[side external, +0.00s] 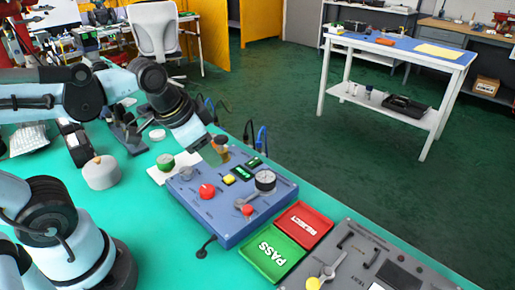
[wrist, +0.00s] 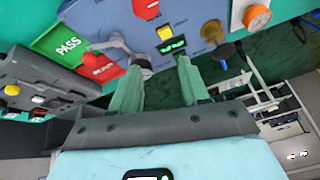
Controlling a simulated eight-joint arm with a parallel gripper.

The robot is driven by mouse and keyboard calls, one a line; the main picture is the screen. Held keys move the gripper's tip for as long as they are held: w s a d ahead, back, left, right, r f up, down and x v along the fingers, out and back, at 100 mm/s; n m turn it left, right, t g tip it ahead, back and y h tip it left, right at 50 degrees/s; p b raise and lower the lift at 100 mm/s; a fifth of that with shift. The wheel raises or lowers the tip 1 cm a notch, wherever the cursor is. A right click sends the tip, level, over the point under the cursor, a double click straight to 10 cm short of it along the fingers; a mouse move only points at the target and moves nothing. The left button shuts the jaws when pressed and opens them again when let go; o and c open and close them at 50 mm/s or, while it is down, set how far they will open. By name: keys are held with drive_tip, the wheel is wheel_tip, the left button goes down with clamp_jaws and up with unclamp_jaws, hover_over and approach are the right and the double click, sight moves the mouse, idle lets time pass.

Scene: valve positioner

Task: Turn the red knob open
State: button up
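The red knob (side external: 207,191) sits on the left part of the top face of a blue panel box (side external: 225,219). In the wrist view the red knob (wrist: 146,8) shows at the top edge, partly cut off. My gripper (side external: 213,156) is above the far left edge of the box, apart from the red knob. In the wrist view my gripper (wrist: 162,62) has its two green-grey fingers spread, with nothing held between them. A small green display (wrist: 172,45) shows between and beyond the fingertips.
The panel also carries a yellow button (side external: 229,180), a gauge (side external: 265,181) and a lever with a red end (side external: 246,209). Green PASS (side external: 268,253) and red REJECT (side external: 304,222) trays lie right of it. A grey panel (side external: 365,262) stands further right.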

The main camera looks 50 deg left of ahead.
sight(207, 189)
drive_tip(key=shift+o, duration=1.1)
drive_tip(key=shift+a+r+m+g, duration=0.1)
drive_tip(key=shift+r+m+g, duration=0.1)
drive_tip(key=shift+m+g, duration=0.3)
drive_tip(key=shift+a+r+m+g, duration=0.15)
drive_tip(key=shift+m+g, duration=0.15)
drive_tip(key=shift+m, duration=0.4)
drive_tip(key=shift+o, duration=0.2)
drive_tip(key=shift+s+r+m+g, duration=0.1)
drive_tip(key=shift+r+m+g, duration=0.1)
drive_tip(key=shift+m+g, duration=0.5)
drive_tip(key=shift+s+f+m+g, duration=0.1)
drive_tip(key=shift+f+m+g, duration=0.45)
drive_tip(key=shift+f, duration=1.25)
drive_tip(key=shift+s+f+m+g, duration=0.15)
drive_tip(key=shift+f+m, duration=0.75)
drive_tip(key=shift+f, duration=0.95)
drive_tip(key=shift+s+f+m+g, duration=0.1)
drive_tip(key=shift+f+m+g, duration=0.5)
drive_tip(key=shift+f, duration=1.2)
drive_tip(key=c, duration=1)
drive_tip(key=shift+c, duration=0.2)
